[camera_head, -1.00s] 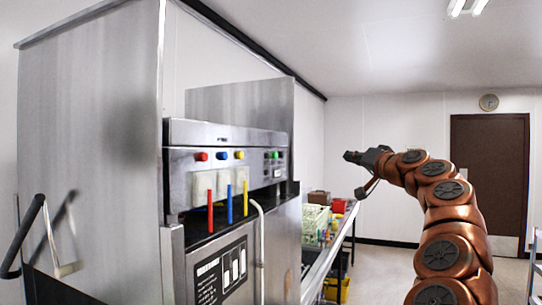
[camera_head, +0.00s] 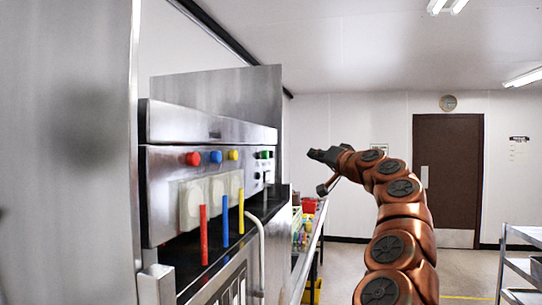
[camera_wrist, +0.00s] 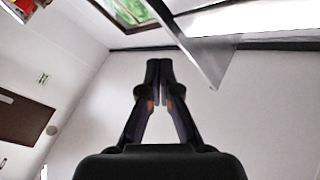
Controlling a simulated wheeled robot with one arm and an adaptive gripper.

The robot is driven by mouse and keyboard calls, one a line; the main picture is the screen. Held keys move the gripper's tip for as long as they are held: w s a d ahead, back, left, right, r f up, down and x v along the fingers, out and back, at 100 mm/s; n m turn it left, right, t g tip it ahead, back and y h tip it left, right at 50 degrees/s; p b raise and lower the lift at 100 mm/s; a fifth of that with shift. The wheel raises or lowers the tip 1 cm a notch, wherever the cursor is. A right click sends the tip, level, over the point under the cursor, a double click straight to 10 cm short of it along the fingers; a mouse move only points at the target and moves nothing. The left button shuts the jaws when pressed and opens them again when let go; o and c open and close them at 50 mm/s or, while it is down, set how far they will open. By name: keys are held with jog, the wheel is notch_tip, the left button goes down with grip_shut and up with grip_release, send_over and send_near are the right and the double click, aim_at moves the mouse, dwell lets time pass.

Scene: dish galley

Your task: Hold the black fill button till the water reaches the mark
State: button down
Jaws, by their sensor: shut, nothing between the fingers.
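The steel machine's control panel (camera_head: 165,200) is at left centre in the head view. It has a red button (camera_head: 193,159), a blue button (camera_head: 215,157) and a yellow button (camera_head: 233,155). Small green and dark controls (camera_head: 265,155) sit at its right end; I cannot tell which is the black fill button. Red (camera_head: 203,236), blue (camera_head: 225,222) and yellow (camera_head: 241,212) upright bars stand before pale plates. No water level or mark can be made out. My gripper (camera_head: 312,153) is raised right of the panel, apart from it. In the wrist view its fingers (camera_wrist: 158,66) are shut and empty.
A steel counter (camera_head: 309,250) with coloured items runs behind the machine. A metal shelf cart (camera_head: 522,235) stands at right. A brown door (camera_head: 447,180) is in the back wall. The floor between counter and cart looks clear.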

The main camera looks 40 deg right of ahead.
aim_at(272, 154)
jog(key=shift+w+a, duration=0.1)
jog(key=shift+w, duration=0.05)
jog(key=w+a, duration=0.5)
jog(key=w, duration=0.2)
dwell(0.4)
dwell(1.4)
jog(key=shift+w+a, duration=0.2)
jog(key=shift+w, duration=0.1)
jog(key=shift+w+a, duration=0.3)
jog(key=shift+w, duration=0.1)
dwell(1.6)
jog(key=shift+s+d+b, duration=0.1)
jog(key=shift+b, duration=0.2)
dwell(2.1)
jog(key=shift+s+d, duration=0.45)
jog(key=shift+s, duration=0.2)
